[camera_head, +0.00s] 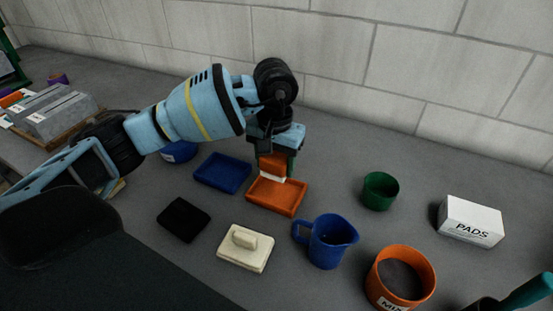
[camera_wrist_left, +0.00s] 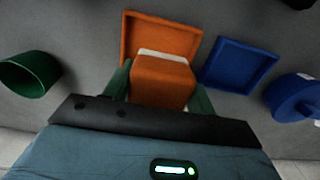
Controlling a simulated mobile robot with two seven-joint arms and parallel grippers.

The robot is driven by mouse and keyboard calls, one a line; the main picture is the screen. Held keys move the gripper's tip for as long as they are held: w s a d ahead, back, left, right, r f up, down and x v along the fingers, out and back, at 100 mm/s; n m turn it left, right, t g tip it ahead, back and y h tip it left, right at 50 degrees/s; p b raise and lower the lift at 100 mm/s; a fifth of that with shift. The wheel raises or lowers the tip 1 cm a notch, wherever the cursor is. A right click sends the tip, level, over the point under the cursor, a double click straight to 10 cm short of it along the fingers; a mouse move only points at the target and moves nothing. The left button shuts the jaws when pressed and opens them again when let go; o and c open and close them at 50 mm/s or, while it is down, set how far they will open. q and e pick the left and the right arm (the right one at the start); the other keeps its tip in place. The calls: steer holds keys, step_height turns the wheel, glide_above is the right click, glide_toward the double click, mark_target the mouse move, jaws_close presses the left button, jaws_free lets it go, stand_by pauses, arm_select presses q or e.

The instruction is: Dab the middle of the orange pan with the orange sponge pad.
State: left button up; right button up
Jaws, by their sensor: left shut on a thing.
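The orange sponge pad (camera_head: 273,164) has an orange body and a pale layer along its lower edge. My left gripper (camera_head: 277,158) is shut on it, with green fingers on its sides; the sponge pad (camera_wrist_left: 161,82) and left gripper (camera_wrist_left: 158,95) also show in the left wrist view. The orange pan (camera_head: 275,198) is a shallow square tray on the grey bench. The pad is upright over the pan's back part in the head view. The pan also shows in the wrist view (camera_wrist_left: 160,32), partly hidden by the pad. I cannot tell whether they touch. My right gripper is not in view.
A blue pan (camera_head: 222,173) lies left of the orange pan. In front are a black pad (camera_head: 184,219), a cream block (camera_head: 245,247) and a blue jug (camera_head: 328,241). Right are a green cup (camera_head: 380,191), orange tub (camera_head: 401,280) and PADS box (camera_head: 471,221). A block wall stands behind.

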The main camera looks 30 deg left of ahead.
mark_target(276, 193)
arm_select(q)
steer(key=shift+w+d+f, duration=0.1)
steer(key=shift+d, duration=0.1)
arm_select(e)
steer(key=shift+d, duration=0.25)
